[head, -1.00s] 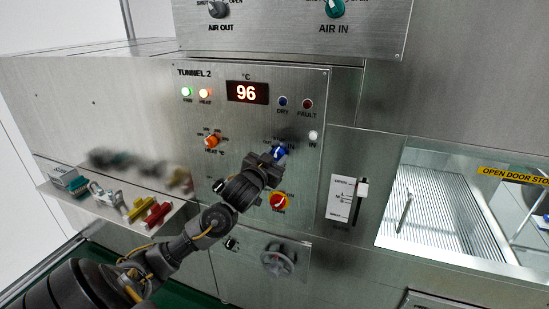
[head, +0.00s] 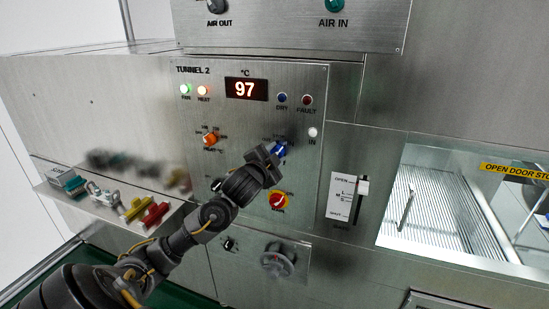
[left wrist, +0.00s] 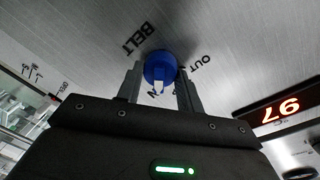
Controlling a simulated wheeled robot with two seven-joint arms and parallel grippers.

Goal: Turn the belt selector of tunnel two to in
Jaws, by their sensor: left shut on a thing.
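The blue belt selector knob (head: 279,149) sits on the tunnel two panel (head: 247,131), right of the orange heat knob. My left gripper (head: 274,152) is shut on the knob and hides part of it. In the left wrist view the blue knob (left wrist: 160,68) lies between the two fingers of the left gripper (left wrist: 159,84). A white mark on the knob faces the gripper body, at the lower side of that picture. The words BELT and OUT show beside it; the lettering behind the fingers is partly hidden. My right gripper is not in view.
The display (head: 246,89) reads 97. A white lamp (head: 313,132) marked IN is at the right. A red and yellow knob (head: 278,200) sits just below the gripper. A slider (head: 361,187) is further right, and a shelf (head: 104,213) with parts is at left.

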